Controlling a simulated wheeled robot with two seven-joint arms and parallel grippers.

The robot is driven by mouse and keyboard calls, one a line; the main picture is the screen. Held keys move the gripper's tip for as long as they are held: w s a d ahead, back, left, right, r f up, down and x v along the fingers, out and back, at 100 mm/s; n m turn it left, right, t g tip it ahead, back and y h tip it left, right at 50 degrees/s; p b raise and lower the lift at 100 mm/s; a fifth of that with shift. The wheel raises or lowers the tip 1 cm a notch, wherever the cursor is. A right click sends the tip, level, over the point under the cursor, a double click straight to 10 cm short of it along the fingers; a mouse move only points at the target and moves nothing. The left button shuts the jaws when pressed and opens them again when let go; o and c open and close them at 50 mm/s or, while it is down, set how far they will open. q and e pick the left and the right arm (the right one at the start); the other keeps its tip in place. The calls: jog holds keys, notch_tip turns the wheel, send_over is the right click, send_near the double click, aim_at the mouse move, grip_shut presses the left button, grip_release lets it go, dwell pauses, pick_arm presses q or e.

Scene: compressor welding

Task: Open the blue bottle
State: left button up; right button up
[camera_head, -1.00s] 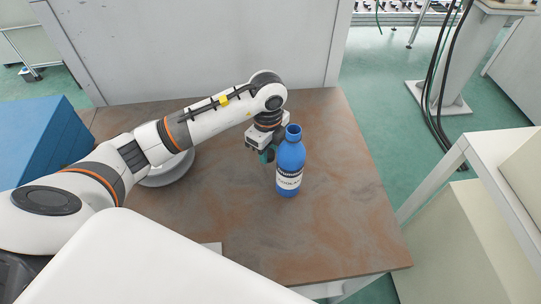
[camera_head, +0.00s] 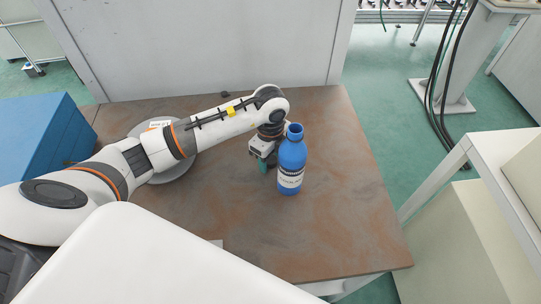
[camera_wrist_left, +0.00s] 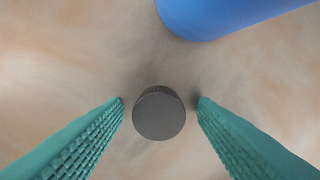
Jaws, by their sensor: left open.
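The blue bottle (camera_head: 292,158) stands upright on the brown table, with a white label and an uncapped open neck. My left gripper (camera_head: 264,166) is low beside it on its left, teal fingers pointing down. In the left wrist view, its fingers (camera_wrist_left: 161,100) are apart, with a dark round cap (camera_wrist_left: 159,114) between the tips and a gap on each side. I cannot tell whether the cap rests on the table. Part of the bottle (camera_wrist_left: 215,12) shows at the top of that view. The cap is hidden in the head view. My right gripper is not in view.
The brown table (camera_head: 350,215) is clear to the right and front of the bottle. A round grey plate-like thing (camera_head: 180,172) lies partly behind my left arm. A small dark object (camera_head: 225,94) sits at the back edge. A blue box (camera_head: 35,135) stands at the left.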

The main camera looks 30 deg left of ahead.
aim_at(271, 159)
pick_arm(q)
jog(key=shift+r, duration=0.1)
notch_tip(271, 159, up, 12)
jog(key=b, duration=0.1)
dwell(0.4)
